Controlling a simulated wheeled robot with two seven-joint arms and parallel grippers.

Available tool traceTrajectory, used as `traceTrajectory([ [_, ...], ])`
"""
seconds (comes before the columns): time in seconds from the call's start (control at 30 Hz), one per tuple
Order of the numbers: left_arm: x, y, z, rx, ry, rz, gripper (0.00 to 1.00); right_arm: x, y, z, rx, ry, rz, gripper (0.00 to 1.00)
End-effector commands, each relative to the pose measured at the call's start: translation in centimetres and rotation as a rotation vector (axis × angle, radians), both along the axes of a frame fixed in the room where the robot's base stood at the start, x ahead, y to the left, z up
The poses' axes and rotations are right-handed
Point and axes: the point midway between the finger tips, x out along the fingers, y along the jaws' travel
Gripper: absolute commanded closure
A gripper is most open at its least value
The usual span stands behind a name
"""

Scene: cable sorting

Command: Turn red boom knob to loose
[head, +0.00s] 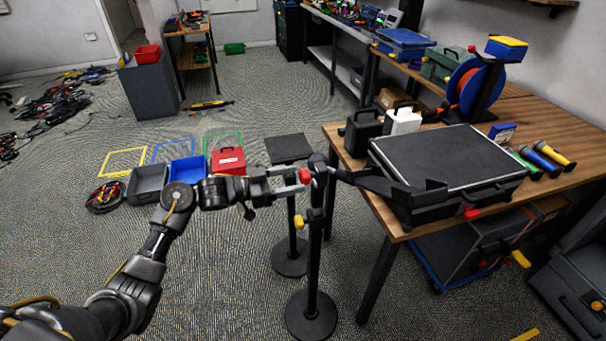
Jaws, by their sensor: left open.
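The red boom knob (305,175) is at the top of a black stand (314,250), beside the dark clutch joint (317,160). A black boom (362,180) reaches right from this joint over the table edge. My left gripper (301,179) comes in from the left with its pale fingers apart. Its fingertips are at the knob, one on the upper side and one on the lower side in the picture. I cannot tell whether they touch it. The knob's marking is too small to read. My right gripper is not in view.
A wooden table (400,232) on the right bears a black case (445,160), microphones and a cable reel (470,85). A second stand with a square top (288,148) is close behind. Grey, blue and red bins (228,160) are on the floor left.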

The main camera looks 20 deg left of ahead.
Motion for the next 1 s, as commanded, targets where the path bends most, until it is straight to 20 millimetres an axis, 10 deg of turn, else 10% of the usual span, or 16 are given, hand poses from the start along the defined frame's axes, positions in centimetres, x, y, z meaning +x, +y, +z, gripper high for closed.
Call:
traceTrajectory([
  [0.63, 2.0, -3.2, -0.1, 0.001, 0.0, 0.001, 0.42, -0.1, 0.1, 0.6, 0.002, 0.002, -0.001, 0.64],
  [1.0, 2.0, -3.1, -0.1, 0.001, 0.001, 0.0, 0.85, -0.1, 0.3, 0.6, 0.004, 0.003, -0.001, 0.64],
])
